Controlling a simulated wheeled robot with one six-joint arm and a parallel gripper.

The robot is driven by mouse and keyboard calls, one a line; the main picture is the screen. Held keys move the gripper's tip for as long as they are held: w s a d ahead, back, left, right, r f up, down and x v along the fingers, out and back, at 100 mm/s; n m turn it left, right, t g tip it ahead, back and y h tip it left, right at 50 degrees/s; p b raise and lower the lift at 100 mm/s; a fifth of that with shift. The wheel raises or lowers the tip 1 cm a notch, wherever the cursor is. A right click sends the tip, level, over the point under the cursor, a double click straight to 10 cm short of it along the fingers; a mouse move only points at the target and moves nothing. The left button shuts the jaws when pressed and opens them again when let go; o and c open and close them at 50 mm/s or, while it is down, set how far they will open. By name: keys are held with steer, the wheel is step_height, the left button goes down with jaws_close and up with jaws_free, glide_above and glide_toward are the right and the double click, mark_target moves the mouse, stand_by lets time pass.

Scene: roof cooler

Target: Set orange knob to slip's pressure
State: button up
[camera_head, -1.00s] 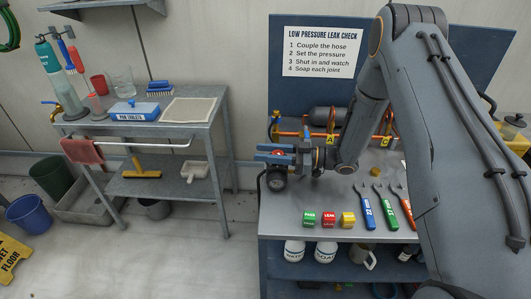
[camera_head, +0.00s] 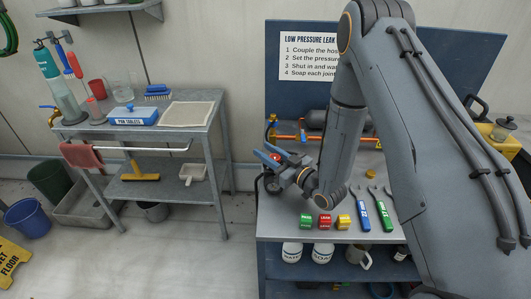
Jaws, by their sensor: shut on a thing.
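My gripper (camera_head: 277,159) is at the left end of the workbench, over the dark regulator (camera_head: 270,185). Its blue fingers slant down to the right. They are shut on a small orange-red knob (camera_head: 275,156), of which only a little shows between them. The regulator below is mostly hidden by the gripper and the wrist. Its dial and pointer cannot be read. I cannot make out a slip with a pressure on it.
An orange pipe run (camera_head: 310,138) lies behind the gripper. Green, red and yellow blocks (camera_head: 325,221) and wrenches (camera_head: 361,208) lie along the bench front (camera_head: 280,229). A leak-check sign (camera_head: 310,55) is partly hidden by my arm. A side table (camera_head: 215,110) stands left.

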mark_target(279, 160)
steer(key=shift+h, duration=0.3)
steer(key=shift+r, duration=0.1)
steer(key=o, duration=1.1)
steer(key=shift+c, duration=0.2)
steer(key=shift+d, duration=0.1)
steer(key=b+v, duration=0.2)
steer(key=v, duration=0.4)
steer(key=shift+s+d+f, duration=0.25)
steer(key=shift+s, duration=0.05)
steer(key=shift+s+d+r, duration=0.1)
steer(key=shift+s+d, duration=0.2)
steer(key=shift+s, duration=0.1)
